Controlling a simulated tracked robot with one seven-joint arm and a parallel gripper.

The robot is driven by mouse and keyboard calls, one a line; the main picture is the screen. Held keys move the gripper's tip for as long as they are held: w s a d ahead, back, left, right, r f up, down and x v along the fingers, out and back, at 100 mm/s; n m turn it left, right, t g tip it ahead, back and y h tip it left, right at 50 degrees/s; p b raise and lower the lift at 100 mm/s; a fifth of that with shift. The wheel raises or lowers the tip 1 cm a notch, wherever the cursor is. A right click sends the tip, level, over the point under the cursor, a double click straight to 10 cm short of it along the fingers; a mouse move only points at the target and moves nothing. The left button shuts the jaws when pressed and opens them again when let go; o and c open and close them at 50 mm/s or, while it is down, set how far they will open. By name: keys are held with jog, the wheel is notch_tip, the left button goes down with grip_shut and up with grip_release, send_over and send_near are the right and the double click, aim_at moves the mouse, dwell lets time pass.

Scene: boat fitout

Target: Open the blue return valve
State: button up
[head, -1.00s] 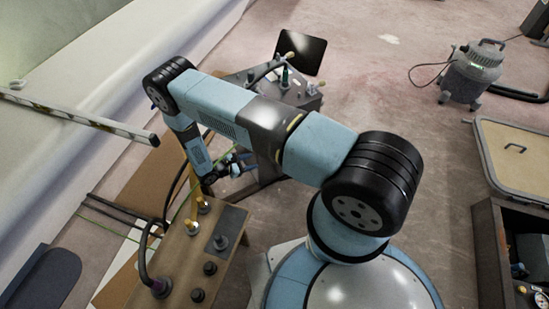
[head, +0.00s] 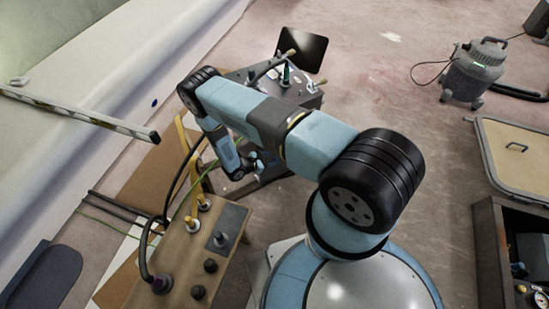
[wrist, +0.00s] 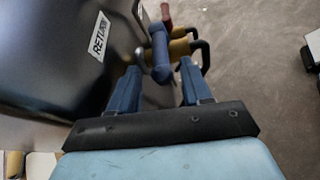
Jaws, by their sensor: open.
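In the wrist view, the blue valve handle (wrist: 160,60) sits on brass-coloured pipework (wrist: 182,48) beside a dark panel with a white label (wrist: 99,36) whose readable part is "RETU". My gripper (wrist: 158,70) is open, its two blue fingers spread left and right of the handle's near end. I cannot tell whether either finger touches it. The gripper holds nothing. In the head view my gripper (head: 258,163) is small and partly hidden by my arm, beside the dark console; the blue handle cannot be made out clearly there.
A red handle (wrist: 166,14) sits just beyond the blue one. In the head view a console (head: 300,92) with a dark screen stands behind my arm. A wooden bench (head: 182,262) with knobs and hoses is at lower left. A vacuum (head: 475,72) stands at right on open floor.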

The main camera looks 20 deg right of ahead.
jog(key=shift+x, duration=1.3)
grip_shut()
